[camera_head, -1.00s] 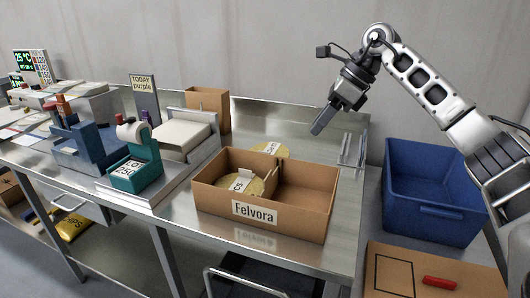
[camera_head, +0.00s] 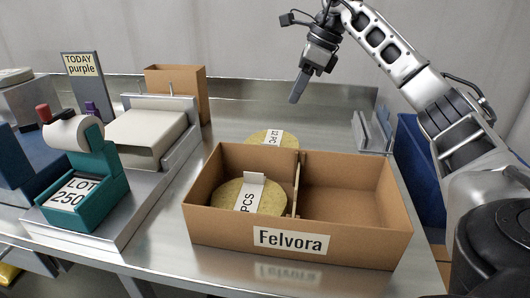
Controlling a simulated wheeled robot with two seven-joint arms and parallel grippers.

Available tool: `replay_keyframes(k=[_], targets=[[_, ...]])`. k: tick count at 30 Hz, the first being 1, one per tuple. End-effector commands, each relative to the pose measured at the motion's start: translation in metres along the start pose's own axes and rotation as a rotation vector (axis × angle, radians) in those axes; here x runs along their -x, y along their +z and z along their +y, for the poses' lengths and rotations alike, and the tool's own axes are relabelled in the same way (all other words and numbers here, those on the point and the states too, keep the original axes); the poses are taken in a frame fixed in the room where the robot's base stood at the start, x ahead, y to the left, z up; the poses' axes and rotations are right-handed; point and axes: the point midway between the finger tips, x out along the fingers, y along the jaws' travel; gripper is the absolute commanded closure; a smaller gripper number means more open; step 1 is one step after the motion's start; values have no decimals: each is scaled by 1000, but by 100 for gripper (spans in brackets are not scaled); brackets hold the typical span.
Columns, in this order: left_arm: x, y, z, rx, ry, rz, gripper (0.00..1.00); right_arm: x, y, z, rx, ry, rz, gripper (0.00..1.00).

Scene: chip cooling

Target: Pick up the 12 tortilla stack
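A round yellow tortilla stack (camera_head: 258,138) with a white band reading "12 PC" lies flat on the steel table behind the cardboard box, its near edge partly hidden by the box wall. Another tortilla stack (camera_head: 228,196), with a band showing "PCS", lies in the left compartment of the open Felvora box (camera_head: 215,222). My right gripper (camera_head: 298,97) points down above the table, a little behind and right of the 12-piece stack and apart from it. Its fingers overlap from this side, so their opening does not show. My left gripper is out of view.
The box's right compartment (camera_head: 350,190) is empty. A teal label dispenser (camera_head: 88,195) marked "LOT 250" and a white-topped device (camera_head: 145,135) stand left. A tall cardboard box (camera_head: 180,85) stands at the back. Metal rails (camera_head: 375,132) stand at right, before a blue bin (camera_head: 418,150).

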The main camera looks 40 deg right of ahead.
Motion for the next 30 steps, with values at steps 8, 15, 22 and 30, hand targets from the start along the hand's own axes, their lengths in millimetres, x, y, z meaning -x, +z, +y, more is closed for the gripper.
replay_keyframes(k=[8,15,22,30], targets=[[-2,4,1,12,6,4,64,-60,-1,1,0,4,4,71],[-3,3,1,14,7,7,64,-93,0,0,0,2,0,71],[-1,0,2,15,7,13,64,-112,1,1,0,4,2,71],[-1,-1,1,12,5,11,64,-147,1,0,0,2,-1,71]])
